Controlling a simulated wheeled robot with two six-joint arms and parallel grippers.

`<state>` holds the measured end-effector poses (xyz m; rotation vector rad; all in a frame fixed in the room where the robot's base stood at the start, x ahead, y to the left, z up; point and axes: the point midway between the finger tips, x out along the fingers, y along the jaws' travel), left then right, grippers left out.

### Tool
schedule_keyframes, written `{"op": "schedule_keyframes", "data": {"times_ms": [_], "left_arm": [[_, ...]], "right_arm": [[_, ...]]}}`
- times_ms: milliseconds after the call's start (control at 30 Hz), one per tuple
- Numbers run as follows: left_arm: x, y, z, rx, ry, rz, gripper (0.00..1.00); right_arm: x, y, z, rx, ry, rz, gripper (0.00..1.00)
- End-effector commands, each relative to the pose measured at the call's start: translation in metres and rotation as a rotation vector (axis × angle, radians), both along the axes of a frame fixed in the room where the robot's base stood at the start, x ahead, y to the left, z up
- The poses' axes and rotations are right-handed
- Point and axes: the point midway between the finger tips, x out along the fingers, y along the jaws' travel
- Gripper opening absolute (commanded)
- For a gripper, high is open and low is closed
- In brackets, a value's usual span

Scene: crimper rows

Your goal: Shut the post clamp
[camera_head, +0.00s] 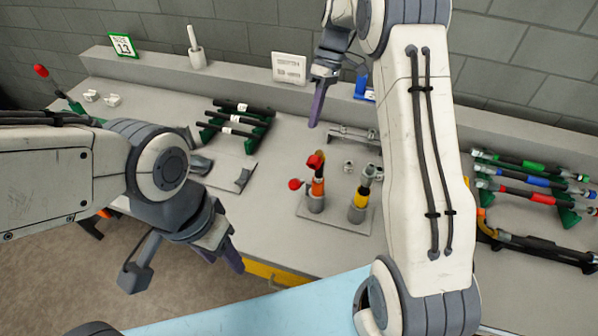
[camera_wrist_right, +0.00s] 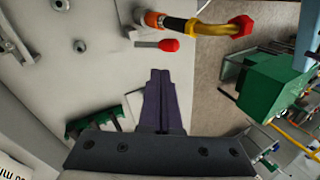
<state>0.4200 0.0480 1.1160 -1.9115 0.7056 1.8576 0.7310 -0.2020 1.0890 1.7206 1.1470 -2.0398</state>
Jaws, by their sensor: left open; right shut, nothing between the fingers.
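Two upright posts stand on a small grey plate (camera_head: 337,222) on the bench. The left post (camera_head: 317,188) has an orange band and a red top, and a red-knobbed lever (camera_head: 296,184) sticks out at its left. This looks like the post clamp; whether it is shut I cannot tell. The right post (camera_head: 360,200) has yellow and black parts. The red lever tip (camera_wrist_right: 168,45) also shows in the right wrist view, beyond the fingers. My right gripper (camera_head: 318,108) is shut and empty, above and behind the posts. My left gripper (camera_head: 228,256) is open and empty, left of the plate near the bench's front edge.
Black bars lie on a green rack (camera_head: 240,120) at the back left. Coloured bars rest on another rack (camera_head: 535,180) at the right. A red-knobbed lever (camera_head: 41,71) stands at the far left. My right arm hides the bench right of the posts.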

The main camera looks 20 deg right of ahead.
Motion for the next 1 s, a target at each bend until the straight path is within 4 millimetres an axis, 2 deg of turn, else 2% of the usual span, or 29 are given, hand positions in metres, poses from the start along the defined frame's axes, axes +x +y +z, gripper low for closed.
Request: {"op": "schedule_keyframes", "data": {"times_ms": [167, 600, 800, 1000], "left_arm": [[0.0, 0.0, 0.003, 0.0, 0.0, 0.0, 0.5], [0.0, 0.0, 0.027, 0.0, 0.0, 0.001, 0.5], [0.0, 0.0, 0.037, 0.0, 0.0, 0.002, 0.5], [0.0, 0.0, 0.038, 0.0, 0.0, 0.002, 0.5]], "right_arm": [[-0.005, 0.006, -0.015, 0.002, 0.004, 0.001, 0.0], [-0.032, 0.036, -0.093, 0.001, 0.005, 0.006, 0.0], [-0.044, 0.05, -0.112, 0.001, 0.003, 0.006, 0.0], [-0.048, 0.054, -0.119, 0.0, 0.0, 0.005, 0.0]]}}
